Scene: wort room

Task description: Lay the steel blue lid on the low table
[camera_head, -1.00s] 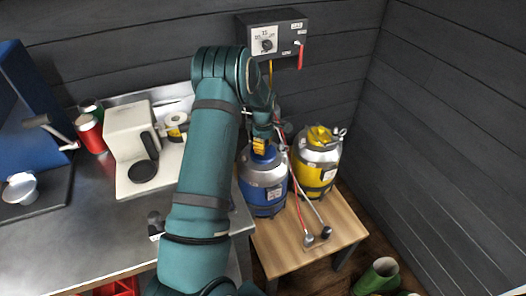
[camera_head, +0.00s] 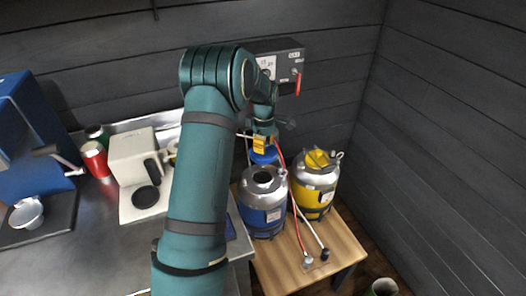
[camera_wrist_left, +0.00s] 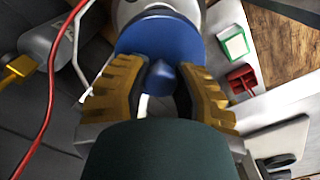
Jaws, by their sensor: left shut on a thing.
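My left gripper (camera_head: 262,143) is shut on the steel blue lid (camera_head: 262,156) by its knob. It holds the lid above and behind the blue keg (camera_head: 262,218), whose round mouth is open. In the left wrist view, the yellow fingers of the left gripper (camera_wrist_left: 160,75) sit on either side of the knob of the lid (camera_wrist_left: 160,38). The low table (camera_head: 338,238) is wooden and carries the blue keg. My right gripper is not in view.
A yellow keg (camera_head: 314,196) with a yellow lid stands on the low table. Hoses with metal ends lie at the table's front. A control box (camera_head: 282,65) is on the back wall. A steel counter (camera_head: 95,250) with a white coffee machine (camera_head: 132,170) stands left.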

